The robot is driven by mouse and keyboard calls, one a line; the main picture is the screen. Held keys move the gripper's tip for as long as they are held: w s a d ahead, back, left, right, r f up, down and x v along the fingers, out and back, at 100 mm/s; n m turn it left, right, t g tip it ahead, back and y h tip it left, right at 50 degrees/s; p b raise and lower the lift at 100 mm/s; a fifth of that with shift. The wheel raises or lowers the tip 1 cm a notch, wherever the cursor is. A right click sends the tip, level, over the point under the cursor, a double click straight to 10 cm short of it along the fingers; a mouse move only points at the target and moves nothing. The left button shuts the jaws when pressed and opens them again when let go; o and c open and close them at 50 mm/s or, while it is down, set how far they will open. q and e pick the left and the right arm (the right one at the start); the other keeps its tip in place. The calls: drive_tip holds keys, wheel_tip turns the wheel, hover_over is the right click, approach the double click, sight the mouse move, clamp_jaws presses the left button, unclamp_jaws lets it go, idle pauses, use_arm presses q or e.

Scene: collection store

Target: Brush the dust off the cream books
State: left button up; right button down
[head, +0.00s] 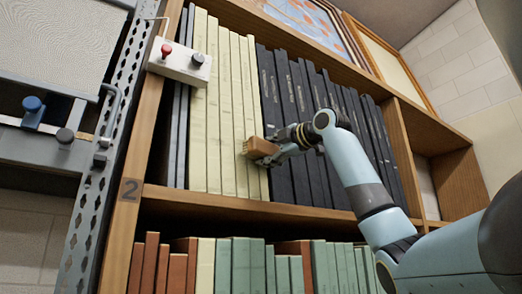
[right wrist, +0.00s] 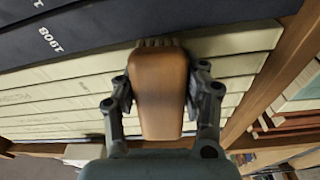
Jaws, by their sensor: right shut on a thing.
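Several cream books (head: 213,115) stand upright side by side on the upper shelf in the head view. Their spines also show in the right wrist view (right wrist: 60,95), behind the brush. My right gripper (head: 268,156) is shut on a brown wooden brush (head: 257,147), with a finger on each side of its handle in the right wrist view (right wrist: 157,90). The brush's bristle end is at the cream spines nearest the dark books, low on the row. I cannot tell whether the bristles touch. Dust is too faint to make out. My left gripper is not in view.
Dark books (head: 310,120) stand right of the cream ones. A white control box (head: 180,63) with a red knob hangs at the upper left. A perforated metal upright (head: 95,190) stands left of the bookcase. Red, green and cream books (head: 240,265) fill the shelf below.

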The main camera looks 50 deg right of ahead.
sight(209, 144)
drive_tip(key=shift+d+r, duration=0.1)
drive_tip(key=shift+d, duration=0.2)
drive_tip(key=shift+a, duration=0.8)
drive_tip(key=shift+w+a, duration=0.35)
drive_tip(key=shift+a, duration=0.95)
drive_tip(key=shift+w+a, duration=0.4)
drive_tip(key=shift+a, duration=0.85)
drive_tip(key=shift+w+a, duration=0.35)
drive_tip(key=shift+a, duration=0.95)
drive_tip(key=shift+w+a, duration=0.2)
drive_tip(key=shift+a, duration=0.55)
drive_tip(key=shift+w+a, duration=0.15)
drive_tip(key=shift+a, duration=0.65)
drive_tip(key=shift+w+a, duration=0.2)
drive_tip(key=shift+a, duration=0.55)
drive_tip(key=shift+w+a, duration=0.25)
drive_tip(key=shift+a, duration=0.8)
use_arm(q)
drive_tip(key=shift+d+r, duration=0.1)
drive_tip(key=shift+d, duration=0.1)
use_arm(e)
drive_tip(key=shift+d, duration=0.1)
drive_tip(key=shift+s+d, duration=0.1)
drive_tip(key=shift+s, duration=0.05)
